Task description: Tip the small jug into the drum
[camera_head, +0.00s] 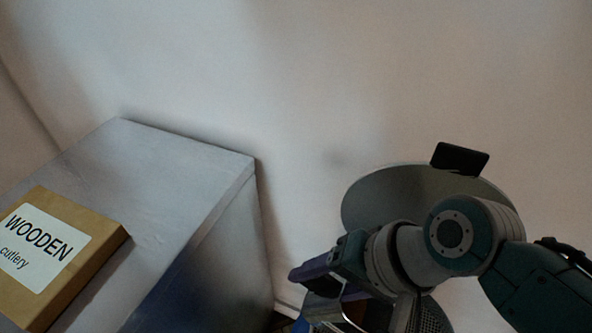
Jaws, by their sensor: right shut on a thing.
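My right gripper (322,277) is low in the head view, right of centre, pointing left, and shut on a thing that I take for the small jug. A dark purple piece (313,267) shows at its jaws; the rest of the held thing is mostly hidden, and its tilt cannot be told. Behind my right wrist is a large round grey plate (385,195) with a black tab at its top edge. It may belong to the drum; my arm covers its lower part. I cannot tell whether the held thing is over an opening. My left gripper is out of view.
A grey metal cabinet or counter (175,165) stands at the left. On it lies a brown box (105,252) labelled "WOODEN cutlery". Blue and yellow bits and a perforated surface (428,315) show below my right wrist. A plain pale wall is behind.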

